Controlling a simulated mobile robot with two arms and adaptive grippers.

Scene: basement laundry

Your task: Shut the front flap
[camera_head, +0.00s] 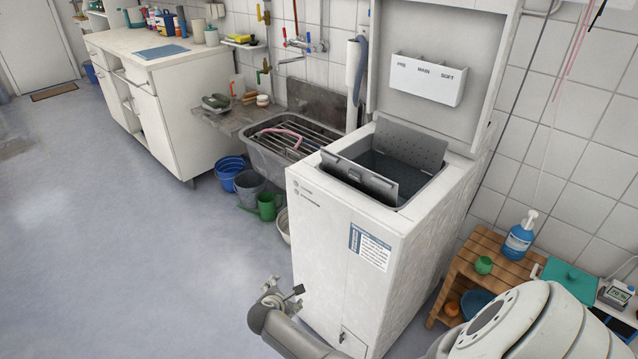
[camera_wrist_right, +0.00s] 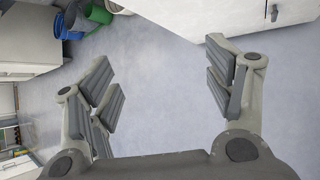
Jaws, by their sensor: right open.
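A white top-loading washing machine (camera_head: 345,235) stands in the middle of the head view with its top lid (camera_head: 430,50) raised against the wall. In its top opening, the grey front flap (camera_head: 360,179) stands open, tilted up along the near side. The perforated rear flap (camera_head: 411,146) is also open at the far side, and the dark drum shows between them. My right gripper (camera_head: 284,292) is open and empty, low beside the machine's front left, well below the flap. The wrist view also shows its spread fingers (camera_wrist_right: 166,88), with only floor between them. My left gripper is out of view.
A sink (camera_head: 290,140) with a rack is left of the machine, with buckets (camera_head: 229,170) and a green watering can (camera_head: 265,205) beneath. A wooden stand (camera_head: 480,255) with a soap bottle (camera_head: 520,237) is to the right. The floor at left is clear.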

